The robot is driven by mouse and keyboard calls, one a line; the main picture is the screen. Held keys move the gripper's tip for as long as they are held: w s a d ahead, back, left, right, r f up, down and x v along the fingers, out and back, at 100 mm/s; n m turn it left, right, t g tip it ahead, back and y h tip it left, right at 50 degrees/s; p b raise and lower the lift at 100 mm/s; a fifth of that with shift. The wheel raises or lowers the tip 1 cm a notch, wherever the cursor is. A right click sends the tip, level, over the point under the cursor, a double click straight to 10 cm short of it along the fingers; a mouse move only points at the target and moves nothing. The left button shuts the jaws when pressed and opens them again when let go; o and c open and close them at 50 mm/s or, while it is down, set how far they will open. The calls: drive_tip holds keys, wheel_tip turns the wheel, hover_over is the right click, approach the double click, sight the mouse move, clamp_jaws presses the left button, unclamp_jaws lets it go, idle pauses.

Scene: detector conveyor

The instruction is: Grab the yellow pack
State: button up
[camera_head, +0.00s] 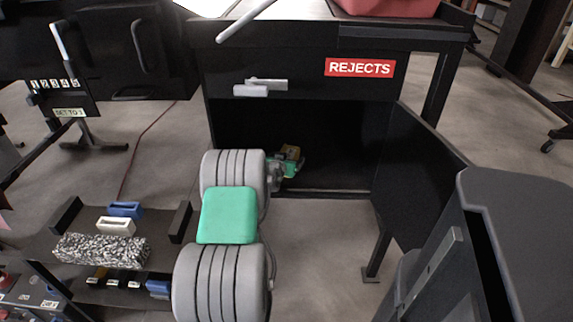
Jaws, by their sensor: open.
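The yellow pack (292,152) is small in the picture and shows inside the dark open compartment under the REJECTS sign. My arm reaches into this compartment from the front. My gripper (287,167) is at the arm's far end, right at the pack in the picture, and is open. My own wrist hides part of the gripper. I cannot tell whether the pack lies between the fingers or just beyond them.
The black rejects cabinet (225,67) has a red REJECTS sign (359,68) and its door (425,150) stands open at the right. A dark grey bin (520,210) stands front right. A rack with a speckled block (100,250) is at the left. Floor is clear between.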

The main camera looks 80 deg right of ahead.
drive_tip(key=shift+d, duration=0.35)
drive_tip(key=c, duration=1.9)
clamp_jaws()
